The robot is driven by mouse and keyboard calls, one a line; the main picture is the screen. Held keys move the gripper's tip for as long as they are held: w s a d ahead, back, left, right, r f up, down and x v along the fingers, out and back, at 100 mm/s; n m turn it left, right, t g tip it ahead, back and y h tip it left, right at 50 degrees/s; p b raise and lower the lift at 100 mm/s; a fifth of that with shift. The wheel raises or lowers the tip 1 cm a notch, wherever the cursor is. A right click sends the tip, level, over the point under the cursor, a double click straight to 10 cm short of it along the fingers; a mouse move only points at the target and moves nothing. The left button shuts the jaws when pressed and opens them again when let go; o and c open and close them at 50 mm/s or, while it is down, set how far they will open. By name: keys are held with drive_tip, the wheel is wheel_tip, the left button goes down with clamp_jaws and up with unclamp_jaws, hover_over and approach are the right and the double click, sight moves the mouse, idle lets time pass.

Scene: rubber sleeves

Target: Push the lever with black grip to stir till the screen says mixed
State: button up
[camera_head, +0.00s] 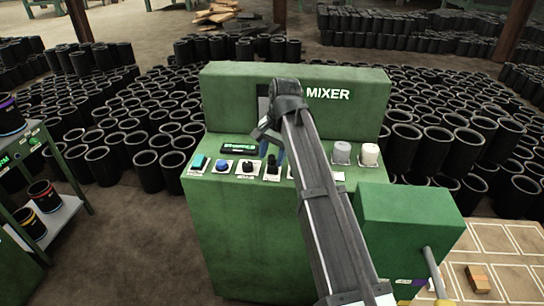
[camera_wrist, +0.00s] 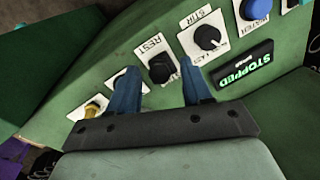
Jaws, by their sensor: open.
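The green mixer's control panel (camera_head: 210,182) holds a row of controls. A dark upright black grip (camera_head: 272,166) stands there; in the wrist view a black grip (camera_wrist: 161,69) shows on a white plate marked REST. Beside it is a round black knob (camera_wrist: 207,38) on a plate marked STIR. The screen (camera_wrist: 246,68) reads STOPPED in green; it also shows in the head view (camera_head: 239,148). My gripper (camera_head: 271,147) is open above the panel, its blue fingers (camera_wrist: 158,80) either side of the black grip in the wrist view. Contact cannot be told.
Blue (camera_head: 222,166) and cyan (camera_head: 198,162) buttons sit left of the knob. Grey (camera_head: 342,152) and white (camera_head: 370,154) knobs stand right of my arm, which hides part of the panel. A green box (camera_head: 405,220) stands at front right. Black sleeves crowd the floor behind.

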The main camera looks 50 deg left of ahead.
drive_tip(key=shift+f, duration=0.45)
drive_tip(key=shift+c, duration=0.5)
clamp_jaws()
drive_tip(key=shift+a, duration=0.1)
